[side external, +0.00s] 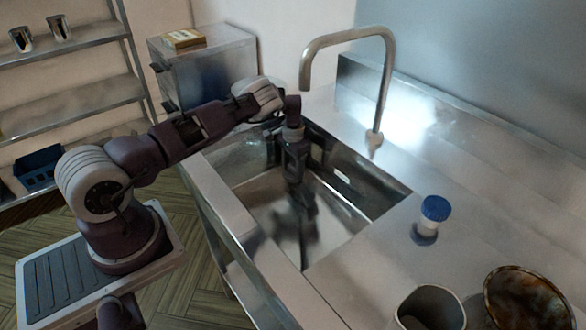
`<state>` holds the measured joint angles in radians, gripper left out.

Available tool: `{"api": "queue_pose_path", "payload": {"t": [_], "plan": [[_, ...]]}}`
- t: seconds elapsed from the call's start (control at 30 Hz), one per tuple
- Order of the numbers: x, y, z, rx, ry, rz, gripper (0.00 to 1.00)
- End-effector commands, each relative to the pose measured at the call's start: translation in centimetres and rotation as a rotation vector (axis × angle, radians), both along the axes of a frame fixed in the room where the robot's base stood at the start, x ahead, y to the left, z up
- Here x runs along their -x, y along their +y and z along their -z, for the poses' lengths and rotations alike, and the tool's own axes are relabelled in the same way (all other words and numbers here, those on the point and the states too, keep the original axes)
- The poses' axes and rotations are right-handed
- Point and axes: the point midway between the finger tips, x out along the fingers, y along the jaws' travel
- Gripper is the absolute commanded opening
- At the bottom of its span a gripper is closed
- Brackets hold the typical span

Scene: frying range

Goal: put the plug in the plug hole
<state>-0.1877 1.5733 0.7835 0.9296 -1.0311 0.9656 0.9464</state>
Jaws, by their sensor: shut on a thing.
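The metal sink (264,205) is set into the steel counter. My gripper (295,178) points straight down inside the basin, towards its far end. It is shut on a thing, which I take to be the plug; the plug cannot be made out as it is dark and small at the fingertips. The plug hole cannot be made out either. A dark reflection or shadow runs below the gripper on the basin floor, so the gap between fingertips and floor is hard to judge.
A curved tap (385,85) rises behind the sink. On the counter to the right stand a blue-capped jar (431,217), a pale cup (428,308) and a brownish bowl (525,300). Steel side walls enclose the basin. A metal cabinet (208,72) stands behind my arm.

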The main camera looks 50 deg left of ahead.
Motion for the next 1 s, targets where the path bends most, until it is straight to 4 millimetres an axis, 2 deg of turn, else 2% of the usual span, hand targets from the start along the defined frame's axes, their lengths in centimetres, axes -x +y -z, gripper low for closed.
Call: {"api": "queue_pose_path", "payload": {"t": [0.3,0.33,0.43,0.77,0.87,1.0], "plan": [[0.0,0.0,0.2,0.0,-0.001,0.0,0.17],[0.0,0.0,0.2,0.0,-0.001,0.0,0.6],[0.0,0.0,0.2,0.0,-0.001,0.0,0.78],[-0.1,0.0,0.0,-0.001,-0.001,0.0,0.78],[-0.2,0.0,-1.1,-0.001,-0.004,-0.001,0.78],[-0.2,0.0,-4.3,-0.001,-0.006,-0.001,0.78]]}}
